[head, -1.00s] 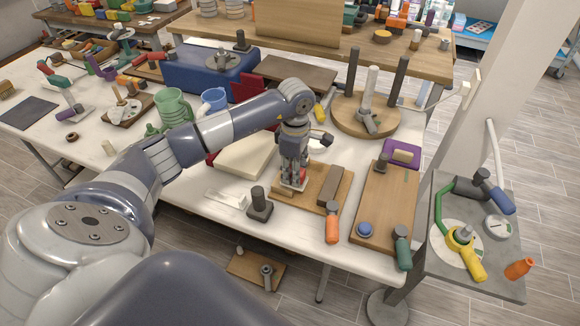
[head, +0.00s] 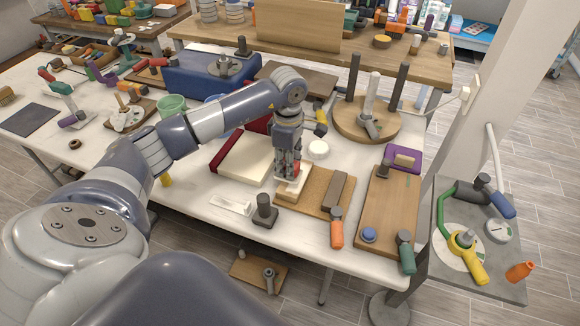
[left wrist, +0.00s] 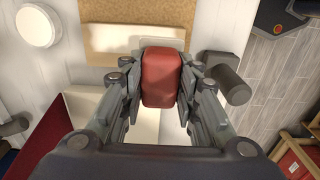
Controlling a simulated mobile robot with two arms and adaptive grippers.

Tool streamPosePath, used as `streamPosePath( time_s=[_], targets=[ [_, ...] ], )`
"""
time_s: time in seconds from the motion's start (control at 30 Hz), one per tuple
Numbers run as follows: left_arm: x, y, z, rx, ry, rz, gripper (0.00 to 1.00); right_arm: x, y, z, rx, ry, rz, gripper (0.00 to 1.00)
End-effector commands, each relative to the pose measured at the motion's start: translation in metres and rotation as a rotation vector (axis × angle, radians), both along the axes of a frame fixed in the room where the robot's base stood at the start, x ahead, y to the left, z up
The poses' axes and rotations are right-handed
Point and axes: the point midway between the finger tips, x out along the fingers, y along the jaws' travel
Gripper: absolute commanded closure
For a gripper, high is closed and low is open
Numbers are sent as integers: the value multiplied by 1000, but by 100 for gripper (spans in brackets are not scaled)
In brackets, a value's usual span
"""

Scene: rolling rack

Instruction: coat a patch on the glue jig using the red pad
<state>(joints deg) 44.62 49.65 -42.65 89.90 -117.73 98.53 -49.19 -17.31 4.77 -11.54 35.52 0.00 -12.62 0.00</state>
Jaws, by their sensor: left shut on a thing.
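My left gripper (head: 288,175) is shut on the red pad (left wrist: 161,77). In the left wrist view the pad lies between both fingers (left wrist: 160,88). In the head view only a bit of red shows between the fingers. The gripper is over the left end of the jig board with cork (head: 318,204), which I take as the glue jig. A pale wooden strip and cork (left wrist: 135,14) lie just beyond the pad in the wrist view. I cannot tell whether the pad touches anything. My right gripper is not in view.
A dark post on a base (head: 265,211) stands left of the jig. A white round lid (head: 318,149) lies behind it. A wooden board with a green handle (head: 386,205) is to the right.

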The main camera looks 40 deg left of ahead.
Motion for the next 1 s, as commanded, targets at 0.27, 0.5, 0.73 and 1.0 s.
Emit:
streamPosePath(
  time_s=[0.27,0.5,0.73,1.0],
  targets=[
    [-1,6,29,1,-2,9,93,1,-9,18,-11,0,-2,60],
    [-3,9,39,1,0,12,93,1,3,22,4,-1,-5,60],
    [-3,9,38,1,-1,12,93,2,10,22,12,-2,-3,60],
    [-2,8,38,1,-1,11,93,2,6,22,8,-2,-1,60]
  ],
)
